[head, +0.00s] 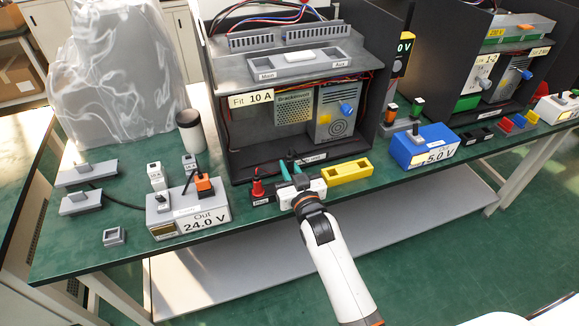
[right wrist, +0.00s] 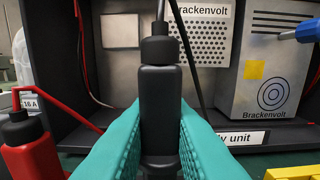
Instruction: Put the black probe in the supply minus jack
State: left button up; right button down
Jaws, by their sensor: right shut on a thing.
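My right gripper (head: 290,165) is at the front edge of the green bench, in front of the open black cabinet. Its teal fingers are shut on the black probe (right wrist: 160,105), which stands upright between them in the right wrist view. The probe's lower tip is hidden there. The red probe (head: 257,187) stands just left of the gripper in a dark holder (head: 262,200), and it also shows in the right wrist view (right wrist: 30,150). A cabinet label ending in "y unit" (right wrist: 240,139) is partly covered by a finger. I cannot make out a minus jack. My left gripper is not in view.
A grey 24.0 V box (head: 190,228) with an orange part stands at the left. A yellow block (head: 347,172) lies right of the gripper. A blue 5.0 V box (head: 425,150) is farther right. The cabinet (head: 300,75) rises behind the gripper.

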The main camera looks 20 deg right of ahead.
dwell(0.7)
jog(key=shift+f+b, duration=1.2)
jog(key=shift+f, duration=1)
jog(key=c, duration=1.3)
grip_release()
jog(key=shift+o, duration=0.2)
jog(key=shift+s, duration=0.1)
jog(key=s, duration=1.2)
jog(key=shift+d, duration=0.2)
jog(key=shift+w, duration=0.1)
